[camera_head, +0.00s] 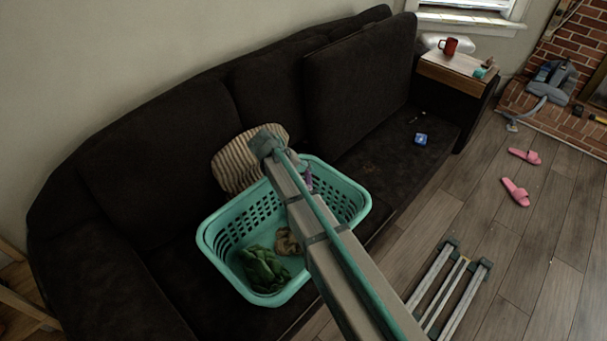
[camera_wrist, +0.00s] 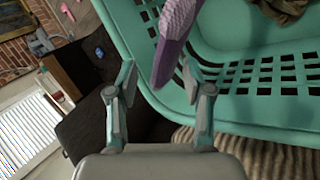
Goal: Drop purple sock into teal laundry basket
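The teal laundry basket (camera_head: 222,228) sits on the dark couch, and its rim and slotted wall fill much of the wrist view (camera_wrist: 255,75). The purple sock (camera_wrist: 176,30) shows in the wrist view beyond my fingertips, overlapping the basket's rim, with its narrow end between the fingers. In the head view a bit of purple (camera_head: 305,178) shows beside my arm at the basket's far side. My gripper (camera_wrist: 160,78) has its two fingers spread apart, with a gap to the sock visible. I cannot tell whether the sock touches the basket. My arm hides part of the basket in the head view.
A green cloth (camera_head: 263,269) and a tan cloth (camera_head: 288,242) lie in the basket. A striped pillow (camera_head: 236,165) stands behind it. A blue item (camera_head: 420,139) lies on the couch at right. A side table (camera_head: 452,70) holds a red mug (camera_head: 449,46). Pink slippers (camera_head: 515,191) lie on the floor.

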